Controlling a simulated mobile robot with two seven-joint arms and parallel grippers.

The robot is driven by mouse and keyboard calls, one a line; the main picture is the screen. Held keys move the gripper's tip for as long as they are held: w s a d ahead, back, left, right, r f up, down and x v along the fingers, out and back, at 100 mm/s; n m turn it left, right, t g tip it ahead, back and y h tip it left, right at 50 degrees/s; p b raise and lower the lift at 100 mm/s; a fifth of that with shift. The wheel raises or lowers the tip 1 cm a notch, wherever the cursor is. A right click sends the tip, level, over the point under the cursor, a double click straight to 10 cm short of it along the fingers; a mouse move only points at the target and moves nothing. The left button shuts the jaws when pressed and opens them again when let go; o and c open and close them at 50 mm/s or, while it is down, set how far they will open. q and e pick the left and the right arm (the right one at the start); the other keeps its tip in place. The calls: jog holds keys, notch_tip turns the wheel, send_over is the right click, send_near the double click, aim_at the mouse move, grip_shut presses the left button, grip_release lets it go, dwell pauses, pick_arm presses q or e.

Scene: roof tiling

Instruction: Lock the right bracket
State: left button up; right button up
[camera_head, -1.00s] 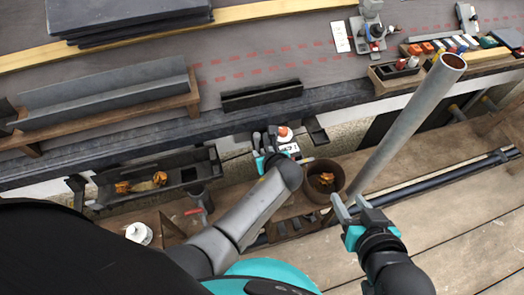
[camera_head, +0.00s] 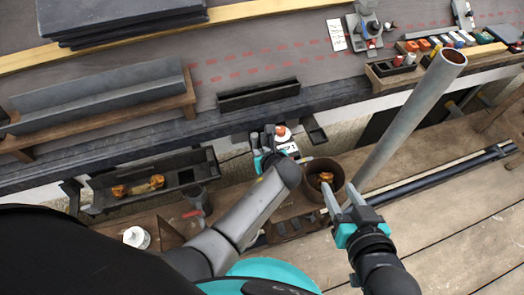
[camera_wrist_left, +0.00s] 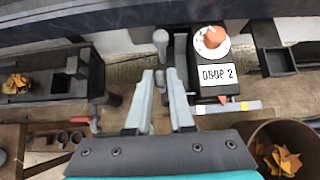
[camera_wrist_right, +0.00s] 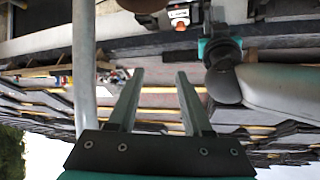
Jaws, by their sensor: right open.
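A dark tray-like bracket piece (camera_head: 315,130) sits at the wall right of the left gripper; it also shows in the left wrist view (camera_wrist_left: 278,58). Beside it is a dark box labelled "DROP 2" (camera_wrist_left: 215,74) with an orange-topped white knob (camera_wrist_left: 211,38). A grey round-headed lever (camera_wrist_left: 160,42) stands left of the box. My left gripper (camera_head: 262,138) is at this lever; its fingers (camera_wrist_left: 160,75) are apart, and whether they grip the lever cannot be told. My right gripper (camera_head: 340,195) is open and empty, in front of the bucket. Which piece is the right bracket's lock is unclear.
A tall grey pipe (camera_head: 408,125) stands close right of the right gripper. A brown bucket (camera_head: 311,188) with orange leaves stands between the grippers. A gutter length (camera_head: 110,190) with leaves hangs at left. Wooden decking at the lower right has clear space.

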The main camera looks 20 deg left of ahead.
pick_arm(q)
grip_shut()
dwell(0.3)
